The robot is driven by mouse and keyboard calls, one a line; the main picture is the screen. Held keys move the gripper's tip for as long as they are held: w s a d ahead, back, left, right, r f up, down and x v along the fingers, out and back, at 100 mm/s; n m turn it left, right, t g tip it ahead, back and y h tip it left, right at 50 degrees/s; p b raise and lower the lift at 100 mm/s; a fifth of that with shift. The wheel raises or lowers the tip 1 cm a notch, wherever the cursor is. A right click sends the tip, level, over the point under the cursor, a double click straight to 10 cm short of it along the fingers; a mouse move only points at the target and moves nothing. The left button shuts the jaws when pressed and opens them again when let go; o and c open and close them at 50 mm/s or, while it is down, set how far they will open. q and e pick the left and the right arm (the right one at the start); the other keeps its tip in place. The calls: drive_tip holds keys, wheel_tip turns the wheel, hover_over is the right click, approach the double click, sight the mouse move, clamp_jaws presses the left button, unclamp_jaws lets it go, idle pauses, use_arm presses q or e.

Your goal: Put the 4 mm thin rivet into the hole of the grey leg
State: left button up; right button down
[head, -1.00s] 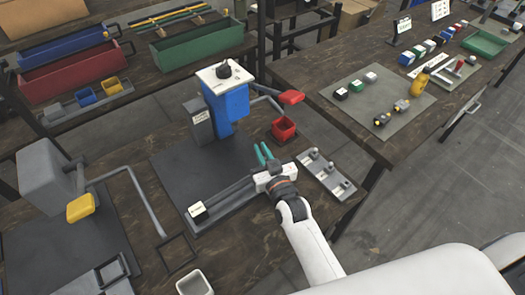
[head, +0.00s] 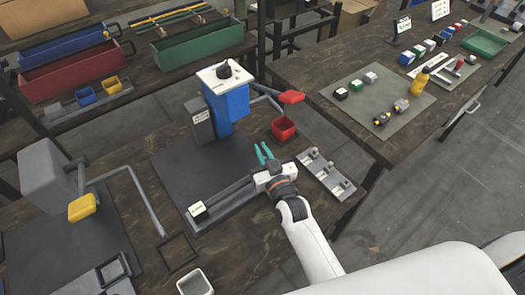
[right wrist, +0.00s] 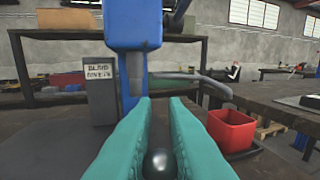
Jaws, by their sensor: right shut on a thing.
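My right gripper (head: 264,153) has teal fingers. It hovers over the workbench, just in front of the blue press (head: 229,100) and above a grey rail fixture (head: 225,197). In the right wrist view its fingers (right wrist: 160,125) are close together around a dark, shiny round thing (right wrist: 158,163). The rest of that thing is hidden, so I cannot tell whether it is the rivet. Right of the gripper, a grey strip (head: 333,182) carries several small grey pieces. I cannot make out the grey leg or its hole. My left gripper is not in view.
A red bin (head: 284,129) stands right of the press; it also shows in the right wrist view (right wrist: 232,130). A grey press (head: 48,175) with a yellow handle pad (head: 82,207) stands at left. A second table at right holds a mat (head: 370,110) with blocks and a yellow bottle (head: 421,81).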

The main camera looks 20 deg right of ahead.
drive_tip(key=shift+f, duration=0.5)
idle(0.4)
drive_tip(key=c, duration=1.4)
unclamp_jaws()
drive_tip(key=shift+f, duration=0.1)
drive_tip(key=shift+s, duration=0.1)
drive_tip(key=shift+s+f, duration=0.1)
drive_tip(key=shift+s, duration=0.1)
drive_tip(key=s, duration=0.3)
drive_tip(key=s+b, duration=0.1)
drive_tip(key=s, duration=0.3)
drive_tip(key=s+d+b, duration=0.1)
drive_tip(key=s, duration=0.3)
drive_tip(key=shift+s+r, duration=0.25)
